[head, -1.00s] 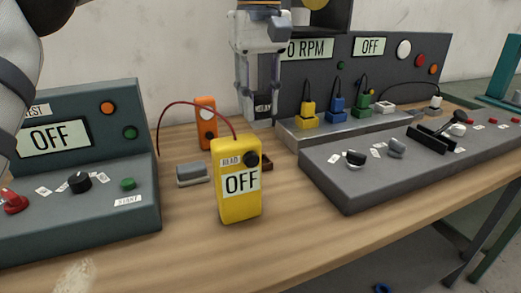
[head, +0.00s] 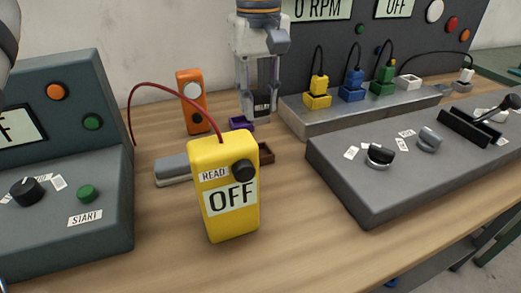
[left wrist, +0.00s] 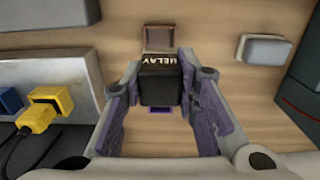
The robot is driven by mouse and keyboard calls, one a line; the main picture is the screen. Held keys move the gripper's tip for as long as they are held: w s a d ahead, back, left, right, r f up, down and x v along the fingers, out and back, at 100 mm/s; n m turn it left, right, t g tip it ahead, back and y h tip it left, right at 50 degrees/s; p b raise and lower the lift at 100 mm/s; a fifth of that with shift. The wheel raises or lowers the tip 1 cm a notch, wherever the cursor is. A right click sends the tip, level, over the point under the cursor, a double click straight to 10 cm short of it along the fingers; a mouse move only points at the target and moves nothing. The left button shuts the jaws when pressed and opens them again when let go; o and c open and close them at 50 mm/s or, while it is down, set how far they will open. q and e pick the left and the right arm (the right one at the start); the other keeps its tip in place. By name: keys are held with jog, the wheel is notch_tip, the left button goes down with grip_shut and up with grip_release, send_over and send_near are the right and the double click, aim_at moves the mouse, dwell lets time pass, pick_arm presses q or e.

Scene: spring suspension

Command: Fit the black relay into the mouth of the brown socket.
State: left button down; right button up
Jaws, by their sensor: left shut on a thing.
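My left gripper (head: 260,100) is shut on the black relay (head: 262,103) and holds it at the back of the table, left of the strip of coloured plugs. In the left wrist view the relay (left wrist: 160,82), marked RELAY, sits between the fingertips (left wrist: 158,90). The brown socket (left wrist: 158,39) lies on the table beyond the relay in that view, apart from it. In the head view the brown socket (head: 266,153) is partly hidden behind the yellow meter. My right gripper is not in view.
The yellow meter (head: 226,195) stands in front of the socket, its red cable arching to the left. An orange device (head: 192,100), a purple piece (head: 241,124) and a grey block (head: 172,170) are nearby.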

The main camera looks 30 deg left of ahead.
aim_at(259, 92)
pick_arm(q)
notch_tip(259, 92, down, 8)
jog(key=shift+f, duration=0.25)
jog(key=shift+f, duration=0.1)
jog(key=c, duration=1.2)
grip_release()
jog(key=shift+c, duration=0.2)
notch_tip(259, 92, up, 12)
jog(key=shift+r, duration=0.1)
